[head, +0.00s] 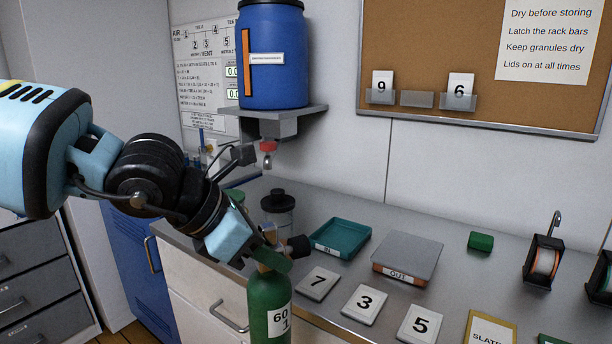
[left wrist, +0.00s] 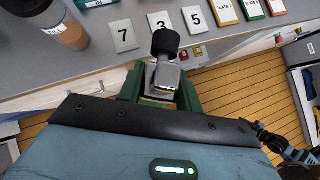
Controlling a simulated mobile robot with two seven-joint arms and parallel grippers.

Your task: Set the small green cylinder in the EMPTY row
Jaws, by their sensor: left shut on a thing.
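The small green cylinder (head: 264,304) has a white label reading 60 over 1 and a valve with a black knob on top. It hangs upright in front of the counter's front edge. My left gripper (head: 272,258) is shut on its top, around the valve. In the left wrist view the black knob and metal valve of the cylinder (left wrist: 165,46) show between the fingers of the gripper (left wrist: 160,92); its body is hidden there. No row marked EMPTY is in view. My right gripper is not seen in the head view.
The grey counter (head: 330,208) holds number cards 7 (head: 318,283), 3 (head: 364,304) and 5 (head: 420,324), a teal tray (head: 341,236) and a tray marked OUT (head: 406,256). A blue barrel (head: 272,85) stands on a wall shelf. Wooden floor (left wrist: 240,95) is clear in front.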

